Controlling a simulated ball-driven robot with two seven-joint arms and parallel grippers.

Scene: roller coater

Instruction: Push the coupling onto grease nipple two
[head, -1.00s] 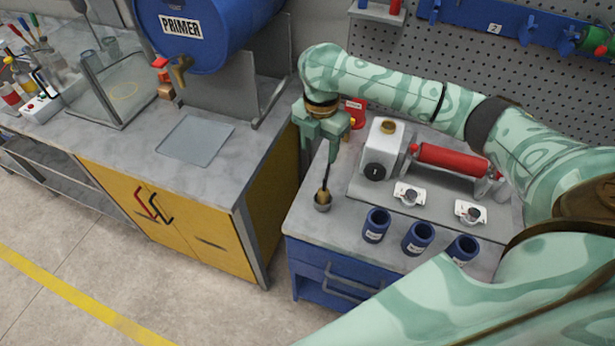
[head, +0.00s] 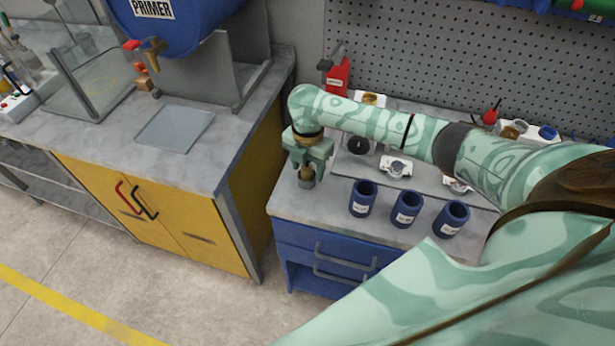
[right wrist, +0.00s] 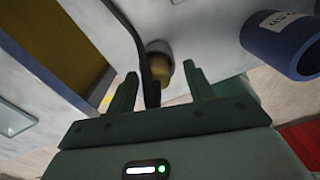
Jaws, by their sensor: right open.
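The brass coupling (head: 307,177) stands in a small grey cup at the bench's front left corner. In the right wrist view the coupling (right wrist: 161,70) and its dark hose (right wrist: 139,38) show ahead of the fingers. My right gripper (head: 306,166) is over the coupling, pointing down. In the right wrist view its fingers (right wrist: 161,88) are open, with the coupling between and just beyond the tips. Two white nipple blocks, one at left (head: 396,166) and one at right (head: 458,185), sit on the bench; my arm partly covers the right one. Their numbers are unreadable. My left gripper is out of view.
Three blue cups (head: 406,208) stand along the bench's front. My right arm hides much of the roller machine. A red can (head: 337,76) stands behind. A yellow cabinet (head: 160,210) with a grey top and a blue primer drum (head: 180,22) are at left.

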